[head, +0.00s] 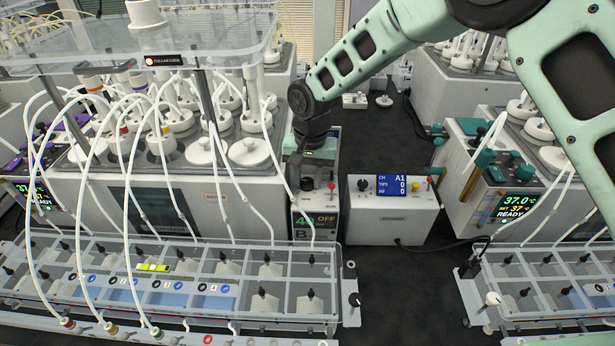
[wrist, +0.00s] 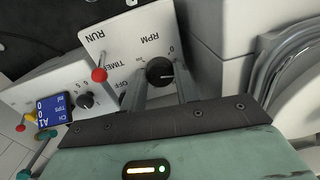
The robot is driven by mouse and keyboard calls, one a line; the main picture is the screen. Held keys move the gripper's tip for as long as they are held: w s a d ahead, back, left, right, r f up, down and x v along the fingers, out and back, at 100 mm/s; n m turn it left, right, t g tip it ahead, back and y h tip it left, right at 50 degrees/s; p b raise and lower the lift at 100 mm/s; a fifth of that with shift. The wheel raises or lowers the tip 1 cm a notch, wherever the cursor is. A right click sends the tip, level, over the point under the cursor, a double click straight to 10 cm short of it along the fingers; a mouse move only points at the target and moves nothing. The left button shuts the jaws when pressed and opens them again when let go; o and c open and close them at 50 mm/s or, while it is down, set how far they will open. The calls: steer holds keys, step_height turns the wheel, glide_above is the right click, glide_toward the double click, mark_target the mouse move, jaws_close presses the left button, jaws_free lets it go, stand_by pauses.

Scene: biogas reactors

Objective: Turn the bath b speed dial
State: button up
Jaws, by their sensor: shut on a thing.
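The bath B controller (head: 316,205) is a narrow white box with a green and orange display reading OFF and a letter B on its front. Its speed dial is a black knob (wrist: 160,70) beside the RPM label in the wrist view, with a pale pointer mark; in the head view the dark dial (head: 307,184) shows on the sloped panel under my gripper. My gripper (wrist: 161,88) is shut on the dial, with one grey finger on each side of it. In the head view my gripper (head: 311,158) points down over the panel.
A red-tipped toggle (wrist: 99,74) stands near the dial by the RUN label. Right of the controller is a white box (head: 390,212) with a blue A1 display. A reactor with white tubes (head: 215,165) stands left, and a clear-walled bath (head: 180,285) lies in front.

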mark_target(311, 180)
steer(key=shift+n+b, duration=1)
steer(key=shift+n, duration=1.6)
steer(key=shift+w, duration=0.1)
steer(key=o, duration=1)
steer(key=shift+r, duration=0.15)
steer(key=r+b, duration=0.1)
steer(key=r, duration=0.4)
steer(key=r+b, duration=0.2)
steer(key=r, duration=0.4)
steer(key=r+b, duration=0.1)
steer(key=r, duration=0.5)
steer(key=shift+w+d+r+b, duration=0.1)
steer(key=shift+d+b, duration=0.2)
steer(key=shift+d, duration=0.1)
